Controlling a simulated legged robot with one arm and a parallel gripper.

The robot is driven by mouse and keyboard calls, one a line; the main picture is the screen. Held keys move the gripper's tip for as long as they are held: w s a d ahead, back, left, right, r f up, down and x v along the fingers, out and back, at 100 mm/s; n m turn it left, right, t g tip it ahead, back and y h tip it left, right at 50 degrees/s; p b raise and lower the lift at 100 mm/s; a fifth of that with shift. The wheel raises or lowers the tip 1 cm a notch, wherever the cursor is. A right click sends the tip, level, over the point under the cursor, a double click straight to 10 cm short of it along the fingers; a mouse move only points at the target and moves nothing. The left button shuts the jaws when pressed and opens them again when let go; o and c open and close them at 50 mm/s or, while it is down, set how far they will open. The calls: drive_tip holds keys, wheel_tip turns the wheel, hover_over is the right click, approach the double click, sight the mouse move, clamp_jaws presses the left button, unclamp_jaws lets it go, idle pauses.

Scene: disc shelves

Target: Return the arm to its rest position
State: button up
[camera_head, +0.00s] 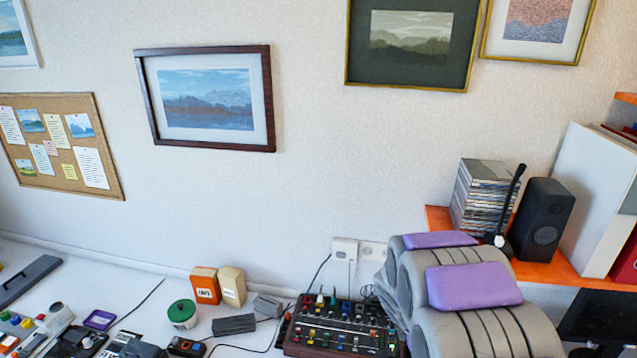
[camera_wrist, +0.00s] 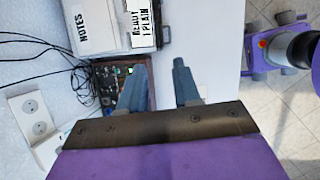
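My gripper (camera_wrist: 160,70) shows in the wrist view with its two blue-grey fingers spread apart and nothing between them. One finger overlaps the dark mixer in that view, and the other is over the white desk. My grey and purple arm (camera_head: 474,286) fills the lower right of the head view, in front of the orange shelf. The gripper's fingers cannot be made out in the head view.
A mixer with coloured knobs (camera_head: 340,328) sits on the white desk, left of my arm. A disc stack (camera_head: 482,200) and a black speaker (camera_head: 541,220) stand on the orange shelf (camera_head: 566,273). Wall sockets (camera_wrist: 32,116) and cables are at left in the wrist view.

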drive_tip(key=s+a+r+m+g+y+b, duration=0.1)
drive_tip(key=s+m, duration=0.4)
drive_tip(key=s, duration=0.6)
drive_tip(key=s+a+r+m+g+y+b, duration=0.1)
drive_tip(key=s+a+r+m+y+b, duration=0.1)
drive_tip(key=s+a+m, duration=0.4)
drive_tip(key=s+a+r+m+g+y+b, duration=0.1)
drive_tip(key=s+a+r+m+b, duration=0.2)
drive_tip(key=s, duration=1.2)
drive_tip(key=shift+s+a+m+y+b, duration=0.4)
drive_tip(key=shift+a+m+b, duration=0.3)
drive_tip(key=shift+m, duration=0.5)
